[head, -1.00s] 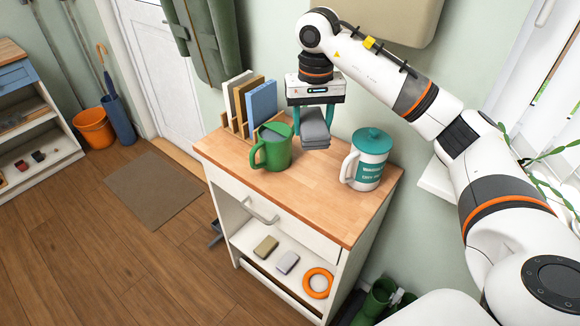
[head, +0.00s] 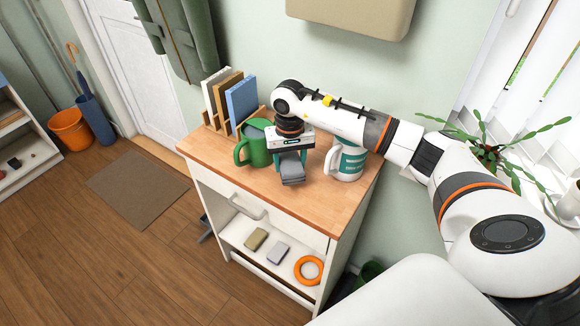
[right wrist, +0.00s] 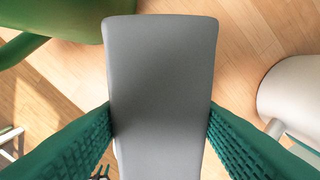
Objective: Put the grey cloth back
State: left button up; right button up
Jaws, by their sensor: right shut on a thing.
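The grey cloth (head: 292,171) is a folded pad in my right gripper (head: 291,163), low over the wooden cabinet top (head: 310,205). I cannot tell whether it touches the wood. In the right wrist view the cloth (right wrist: 160,75) fills the middle, pinched between the two teal fingers of my right gripper (right wrist: 160,120). The green mug (head: 256,152) stands just left of the gripper. The white and teal lidded mug (head: 350,163) stands to its right, partly hidden by my right arm. My left gripper is out of view.
A wooden rack (head: 212,124) with upright white, brown and blue boards stands at the back left. The front of the cabinet top is clear. An open shelf (head: 262,262) below holds a tan block (head: 256,239), a grey block (head: 278,253) and an orange ring (head: 308,269).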

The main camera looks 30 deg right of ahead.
aim_at(290, 169)
notch_tip(290, 169, down, 3)
jog(key=shift+r, duration=0.2)
jog(key=shift+f, duration=0.3)
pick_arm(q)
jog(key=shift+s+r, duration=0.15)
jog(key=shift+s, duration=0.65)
pick_arm(e)
jog(key=shift+f, duration=0.1)
jog(key=o, duration=1.1)
